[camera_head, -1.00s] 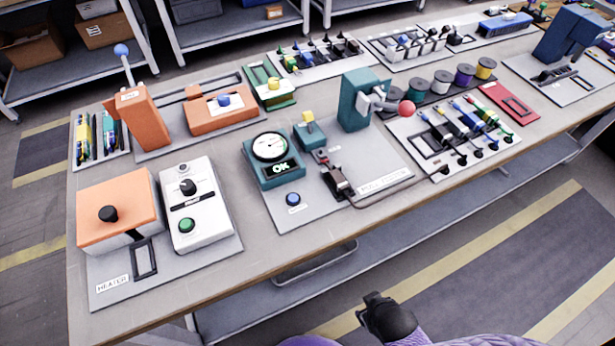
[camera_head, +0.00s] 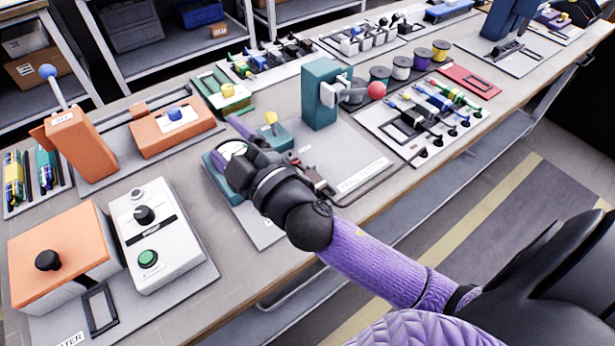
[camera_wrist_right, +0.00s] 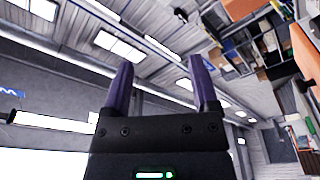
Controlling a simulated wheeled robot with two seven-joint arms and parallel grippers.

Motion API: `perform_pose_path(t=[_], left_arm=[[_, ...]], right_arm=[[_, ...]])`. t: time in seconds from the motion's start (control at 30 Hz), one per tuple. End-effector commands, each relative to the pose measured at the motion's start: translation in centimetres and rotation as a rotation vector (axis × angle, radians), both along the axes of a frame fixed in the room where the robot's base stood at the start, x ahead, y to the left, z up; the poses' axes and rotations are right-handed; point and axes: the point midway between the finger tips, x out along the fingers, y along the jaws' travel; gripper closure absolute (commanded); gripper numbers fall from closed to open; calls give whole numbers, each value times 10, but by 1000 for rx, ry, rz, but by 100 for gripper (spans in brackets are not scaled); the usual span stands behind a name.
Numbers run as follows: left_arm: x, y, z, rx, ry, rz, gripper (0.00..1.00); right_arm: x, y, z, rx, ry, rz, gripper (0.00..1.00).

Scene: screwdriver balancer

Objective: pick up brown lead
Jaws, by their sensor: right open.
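My right gripper (camera_head: 224,138) reaches over the middle of the bench, above the teal dial gauge (camera_head: 217,186), and partly hides it. In the right wrist view its two purple fingers (camera_wrist_right: 161,62) stand apart with nothing between them. A light panel (camera_head: 376,128) right of the teal press holds several thin coloured leads (camera_head: 432,101) with dark ends. I cannot tell which one is brown. The gripper is well left of this panel. My left gripper is not in view.
The teal press (camera_head: 319,95) with a red ball (camera_head: 376,90) stands between gripper and panel. Several wire spools (camera_head: 421,59) line the panel's back edge; a red tray (camera_head: 468,81) is beside it. An orange-topped heater (camera_head: 60,255) and white control box (camera_head: 155,235) stand front left.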

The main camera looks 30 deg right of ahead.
Motion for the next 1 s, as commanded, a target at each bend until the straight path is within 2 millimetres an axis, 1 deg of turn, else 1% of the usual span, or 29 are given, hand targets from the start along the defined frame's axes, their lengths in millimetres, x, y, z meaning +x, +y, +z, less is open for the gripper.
perform_pose_path(t=[0.03, 0.07, 0.1, 0.13, 0.17, 0.2, 0.23, 0.27, 0.3, 0.33, 0.37, 0.4, 0.43, 0.47, 0.5, 0.53, 0.6, 0.67, 0.73, 0.9, 1.0], left_arm=[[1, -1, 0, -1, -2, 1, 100], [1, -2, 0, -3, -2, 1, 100], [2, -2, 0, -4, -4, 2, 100], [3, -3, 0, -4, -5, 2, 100], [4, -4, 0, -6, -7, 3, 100], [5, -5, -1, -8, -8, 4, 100], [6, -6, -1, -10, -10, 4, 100], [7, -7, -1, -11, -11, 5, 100], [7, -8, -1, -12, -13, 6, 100], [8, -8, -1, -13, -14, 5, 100], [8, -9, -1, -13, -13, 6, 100], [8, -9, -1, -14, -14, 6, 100], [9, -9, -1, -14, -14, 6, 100], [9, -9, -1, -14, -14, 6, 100], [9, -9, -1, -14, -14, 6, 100], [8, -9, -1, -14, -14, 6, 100], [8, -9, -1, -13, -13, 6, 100], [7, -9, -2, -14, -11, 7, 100], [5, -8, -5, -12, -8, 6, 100], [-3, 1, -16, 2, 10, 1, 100], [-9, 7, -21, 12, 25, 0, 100]], right_arm=[[5, 15, 15, -85, -101, 87, 24], [7, 26, 23, -151, -169, 155, 24], [7, 43, 30, -250, -258, 257, 24], [6, 56, 33, -338, -322, 343, 24], [4, 69, 33, -440, -381, 439, 24], [0, 83, 26, -597, -445, 584, 24], [-2, 89, 15, -734, -476, 703, 24], [-3, 89, -1, -886, -483, 826, 24], [-2, 79, -26, -1094, -449, 989, 24], [0, 62, -44, -1244, -388, 1102, 24], [3, 39, -59, -1381, -304, 1197, 24], [7, 5, -73, -1537, -163, 1302, 24], [10, -23, -78, -1633, -46, 1363, 24], [11, -49, -81, -1708, 73, 1409, 24], [11, -81, -80, -1781, 225, 1452, 24], [11, -100, -77, -1818, 321, 1474, 24], [8, -131, -70, -1865, 492, 1499, 24], [6, -144, -69, -1879, 567, 1509, 24], [4, -147, -77, -1880, 591, 1516, 24], [4, -146, -112, -1878, 586, 1519, 24], [5, -145, -127, -1879, 582, 1517, 24]])
